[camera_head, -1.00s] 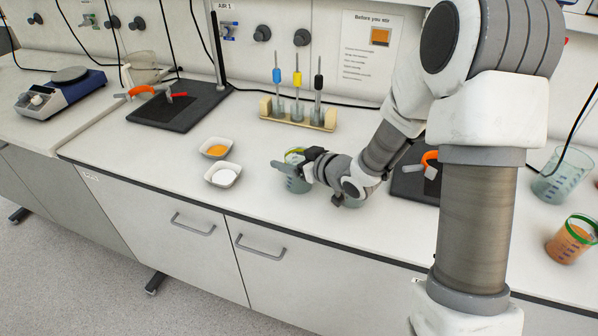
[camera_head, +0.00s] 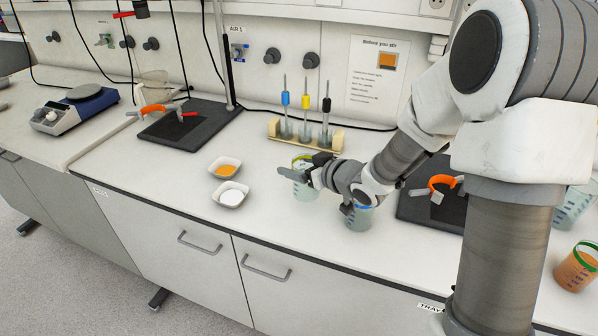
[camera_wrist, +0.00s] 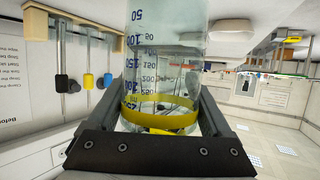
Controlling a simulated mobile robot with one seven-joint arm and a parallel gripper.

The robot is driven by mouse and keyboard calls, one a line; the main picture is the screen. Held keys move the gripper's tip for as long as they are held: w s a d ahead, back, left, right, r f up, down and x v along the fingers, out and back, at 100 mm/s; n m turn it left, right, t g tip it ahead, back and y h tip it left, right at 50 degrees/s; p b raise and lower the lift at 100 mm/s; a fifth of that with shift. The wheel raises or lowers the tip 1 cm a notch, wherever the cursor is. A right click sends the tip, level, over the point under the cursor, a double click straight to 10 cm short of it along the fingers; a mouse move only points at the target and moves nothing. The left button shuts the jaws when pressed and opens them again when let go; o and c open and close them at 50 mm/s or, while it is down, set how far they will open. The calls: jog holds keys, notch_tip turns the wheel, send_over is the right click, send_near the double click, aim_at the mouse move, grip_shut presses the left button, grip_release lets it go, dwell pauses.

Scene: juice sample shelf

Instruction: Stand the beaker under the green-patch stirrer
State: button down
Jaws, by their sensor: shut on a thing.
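My gripper (camera_head: 301,173) is shut on a clear beaker (camera_head: 305,191) with a yellow band, above the middle of the bench. In the wrist view the beaker (camera_wrist: 158,75) lies between both jaws, its yellow band (camera_wrist: 160,117) close to the gripper's palm and its graduations upside down in the picture. The beaker looks upright in the head view; I cannot tell exactly how far its base is above the bench. The stirrer with a green patch is not clearly seen; I cannot make out a green patch on any stirrer.
A blue-banded beaker (camera_head: 357,220) stands just right of my gripper. Two small dishes (camera_head: 225,167) (camera_head: 232,194) lie to the left. A rack (camera_head: 334,142) of coloured-top rods stands behind. Black stand bases (camera_head: 203,130) (camera_head: 418,200) flank the area. An orange-filled beaker (camera_head: 577,268) is far right.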

jog(key=shift+r+p, duration=0.65)
jog(key=shift+r, duration=1.95)
jog(key=shift+r, duration=0.1)
